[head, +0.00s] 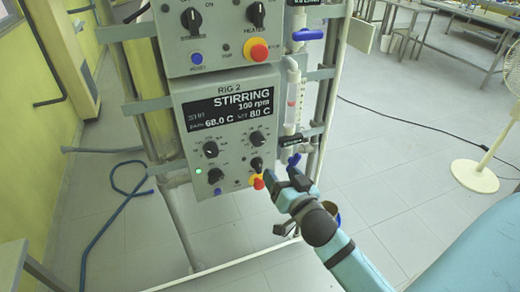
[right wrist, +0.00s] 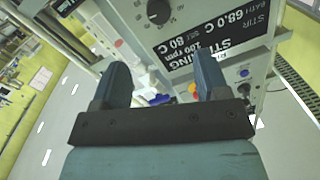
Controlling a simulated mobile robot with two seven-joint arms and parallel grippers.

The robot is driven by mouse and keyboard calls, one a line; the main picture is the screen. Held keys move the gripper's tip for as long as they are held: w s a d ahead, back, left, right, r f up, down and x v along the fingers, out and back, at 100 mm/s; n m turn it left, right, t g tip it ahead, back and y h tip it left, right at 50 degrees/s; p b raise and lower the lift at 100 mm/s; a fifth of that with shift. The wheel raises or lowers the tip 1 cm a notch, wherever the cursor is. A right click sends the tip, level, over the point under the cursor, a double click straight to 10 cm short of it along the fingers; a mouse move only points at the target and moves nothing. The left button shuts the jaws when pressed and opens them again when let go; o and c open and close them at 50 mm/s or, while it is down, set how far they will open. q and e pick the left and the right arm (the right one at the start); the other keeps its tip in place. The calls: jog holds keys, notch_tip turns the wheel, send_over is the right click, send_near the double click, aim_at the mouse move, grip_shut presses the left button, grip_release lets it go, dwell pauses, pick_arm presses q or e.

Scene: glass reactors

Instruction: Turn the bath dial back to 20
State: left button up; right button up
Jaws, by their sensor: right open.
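The Rig 2 control panel (head: 228,125) stands upright in the head view. Its display (head: 230,108) reads stirring 100 rpm, 68.0 C and set 80 C. Below it are an upper left dial (head: 210,149), an upper right dial (head: 257,139), a lower left knob (head: 215,176) and a lower right knob (head: 256,164). Their labels are too small to tell which is the bath dial. My right gripper (head: 281,173) is open and empty near the panel's lower right corner. The right wrist view shows its two spread fingers (right wrist: 162,70) and a dial (right wrist: 158,12) beyond them. My left gripper is out of view.
Glass tubing (head: 292,95) with blue valve handles (head: 308,34) runs along the panel's right side. Another panel (head: 222,35) is above. The floor to the right is mostly clear; a fan (head: 474,175) stands there.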

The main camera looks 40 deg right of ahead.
aim_at(260, 142)
jog(key=w+d, duration=0.1)
jog(key=w, duration=0.3)
jog(key=w+d+p, duration=0.1)
jog(key=w, duration=0.4)
jog(key=w+d, duration=0.1)
jog(key=w, duration=0.3)
jog(key=shift+w+p, duration=0.25)
jog(key=shift+p, duration=0.05)
jog(key=c, duration=0.9)
